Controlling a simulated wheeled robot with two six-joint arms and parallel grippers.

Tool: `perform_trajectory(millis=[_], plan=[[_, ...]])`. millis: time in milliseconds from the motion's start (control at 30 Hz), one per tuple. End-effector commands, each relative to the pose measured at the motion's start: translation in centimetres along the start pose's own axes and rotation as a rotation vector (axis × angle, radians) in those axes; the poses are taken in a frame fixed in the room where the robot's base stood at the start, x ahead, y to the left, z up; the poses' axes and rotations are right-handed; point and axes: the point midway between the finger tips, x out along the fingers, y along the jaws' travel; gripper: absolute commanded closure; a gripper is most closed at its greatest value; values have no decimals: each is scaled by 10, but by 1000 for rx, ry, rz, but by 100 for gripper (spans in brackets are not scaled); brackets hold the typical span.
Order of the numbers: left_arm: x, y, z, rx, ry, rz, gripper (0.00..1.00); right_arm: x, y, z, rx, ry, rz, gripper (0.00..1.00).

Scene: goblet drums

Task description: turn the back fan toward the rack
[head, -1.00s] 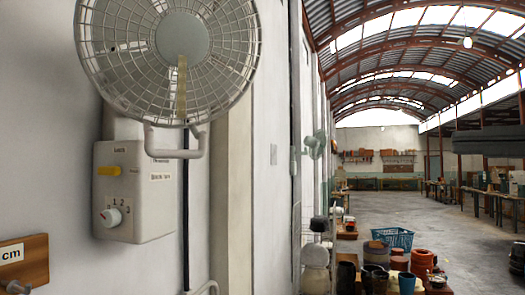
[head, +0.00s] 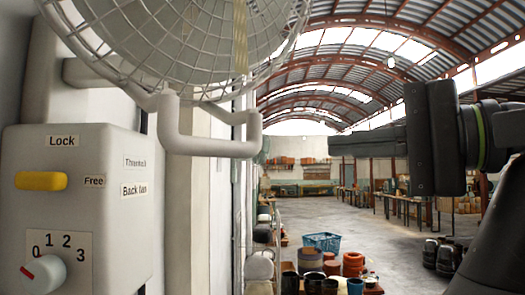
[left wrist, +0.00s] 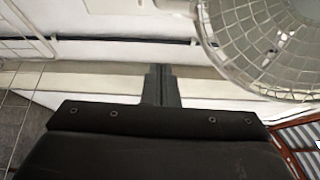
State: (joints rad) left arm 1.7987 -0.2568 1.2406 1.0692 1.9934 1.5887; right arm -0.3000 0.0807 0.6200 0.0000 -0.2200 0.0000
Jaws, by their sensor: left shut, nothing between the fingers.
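The back fan (head: 190,35) is a white wire-caged wall fan, cut off by the top edge of the head view. Its U-shaped grey handle (head: 212,147) hangs below the cage. The control box (head: 80,215), labelled "Back fan", carries a yellow lever (head: 41,181) near the words Lock and Free, and a white dial (head: 42,275) by the numbers. My left gripper (head: 334,146) is shut and empty, right of the handle and apart from it in the picture. In the left wrist view its fingers (left wrist: 160,70) are together, with the fan cage (left wrist: 265,50) to their right. I cannot identify the rack.
Pots (head: 325,275) and a blue basket (head: 322,242) stand on the right of the wall. Workbenches (head: 400,205) line the hall. The middle floor (head: 375,235) is clear.

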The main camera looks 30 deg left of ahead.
Motion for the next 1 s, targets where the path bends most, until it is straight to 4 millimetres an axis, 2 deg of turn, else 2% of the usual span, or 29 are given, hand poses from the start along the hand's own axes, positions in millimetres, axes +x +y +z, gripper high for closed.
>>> perform_trajectory(millis=[67, 133, 533, 733, 1000], plan=[[13, 5, 0, -5, -3, 1, 100, 12, -1, 1, 0, 0, 0, 62], [24, 0, 0, -2, -2, 3, 100, 5, -1, 1, 0, 0, 0, 62], [92, -2, 1, -2, -3, 0, 100, -14, 0, -2, 1, 0, -2, 62], [78, -2, 28, -2, 2, -1, 100, -23, 0, -2, 1, 0, -2, 62], [75, 0, 38, -1, -1, -1, 100, -24, 1, -3, 1, 0, -2, 62]])
